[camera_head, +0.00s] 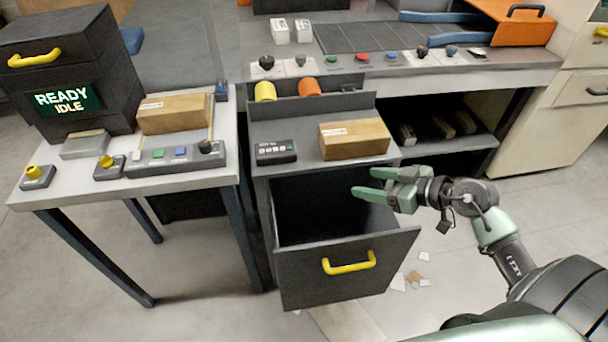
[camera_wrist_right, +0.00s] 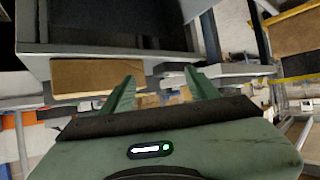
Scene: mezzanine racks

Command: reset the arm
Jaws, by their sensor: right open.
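My right gripper (camera_head: 368,183) is open and empty in the head view. Its green fingers point left, over the right side of a pulled-out dark drawer (camera_head: 345,269) with a yellow handle. In the right wrist view the two fingers of my right gripper (camera_wrist_right: 158,88) stand apart with nothing held between them. The drawer looks empty in the part that shows; its right inner side is partly hidden by the gripper. My right arm (camera_head: 505,245) comes in from the lower right. My left gripper is not in view.
A cardboard box (camera_head: 354,139) sits on the counter just behind the drawer, close to the gripper. Another box (camera_head: 173,113) is on the left table (camera_head: 130,182). An orange case (camera_head: 515,22) stands at the back right. Paper scraps (camera_head: 413,279) lie on the floor right of the drawer.

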